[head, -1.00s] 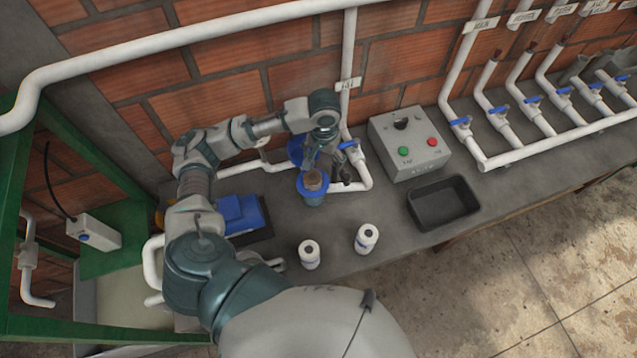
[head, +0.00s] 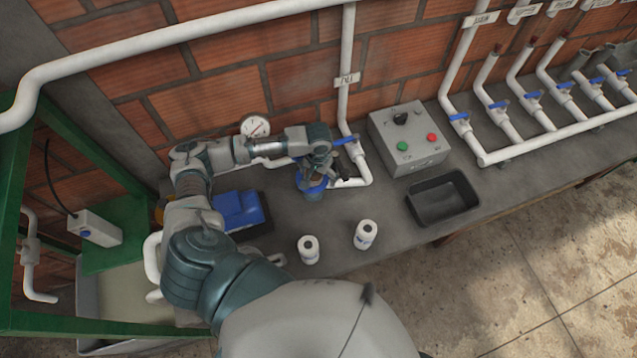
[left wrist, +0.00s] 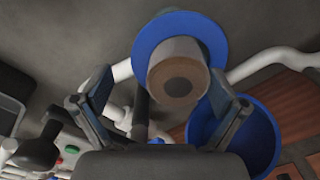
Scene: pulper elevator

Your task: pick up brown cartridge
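The brown cartridge (left wrist: 178,78) stands in a blue-rimmed housing (left wrist: 215,35), its round end with a dark centre facing the left wrist camera. In the head view the housing (head: 312,193) sits on the counter by the wall pipes, and my gripper mostly hides the cartridge. My left gripper (left wrist: 160,92) is open, with one finger on each side of the cartridge. The right finger is near its side and the left finger is clearly apart; I see no grip. In the head view my left gripper (head: 318,172) is just above the housing. My right gripper is not in view.
Two white cartridges (head: 308,249) (head: 366,234) stand at the counter's front. A black tray (head: 443,203) and a button box (head: 408,143) are to the right. A blue round part (left wrist: 245,140) lies beside the housing. Pipes and a gauge (head: 255,127) are behind.

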